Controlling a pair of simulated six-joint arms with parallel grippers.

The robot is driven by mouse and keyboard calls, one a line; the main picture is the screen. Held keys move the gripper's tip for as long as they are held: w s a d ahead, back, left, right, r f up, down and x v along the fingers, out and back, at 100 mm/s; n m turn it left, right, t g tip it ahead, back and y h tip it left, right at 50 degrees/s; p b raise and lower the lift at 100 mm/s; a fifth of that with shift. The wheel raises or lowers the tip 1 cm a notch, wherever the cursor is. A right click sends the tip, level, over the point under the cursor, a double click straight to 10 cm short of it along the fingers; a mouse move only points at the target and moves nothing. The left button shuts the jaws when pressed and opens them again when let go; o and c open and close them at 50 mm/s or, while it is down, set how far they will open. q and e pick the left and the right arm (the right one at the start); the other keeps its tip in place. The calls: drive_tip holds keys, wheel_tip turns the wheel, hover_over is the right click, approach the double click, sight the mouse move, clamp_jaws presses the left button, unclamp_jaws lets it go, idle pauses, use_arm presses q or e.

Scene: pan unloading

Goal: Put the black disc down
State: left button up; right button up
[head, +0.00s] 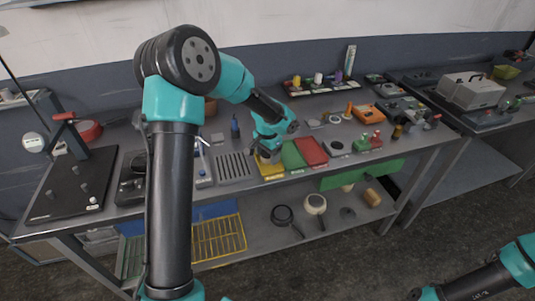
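My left gripper (268,156) points down just above the yellow mat (271,172) on the workbench. Its fingers are small and partly hidden by my own wrist, so I cannot tell whether they are open or shut. I cannot make out a black disc clearly; something dark may be between or under the fingers. A green mat (293,155) and a red mat (311,151) lie in a row to the right of the yellow one. My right arm enters at the bottom right, and its gripper is out of the picture.
A slotted grey plate (233,167) lies left of the yellow mat. A tray of bottles (321,83) stands behind. A dark pan (283,214) and a pale pan (315,204) sit on the lower shelf. My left arm hides part of the bench.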

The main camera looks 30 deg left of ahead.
use_arm(q)
drive_tip(key=shift+o, duration=0.6)
wheel_tip(320, 180, up, 12)
drive_tip(key=shift+r, duration=0.2)
drive_tip(key=shift+f, duration=0.1)
idle(0.6)
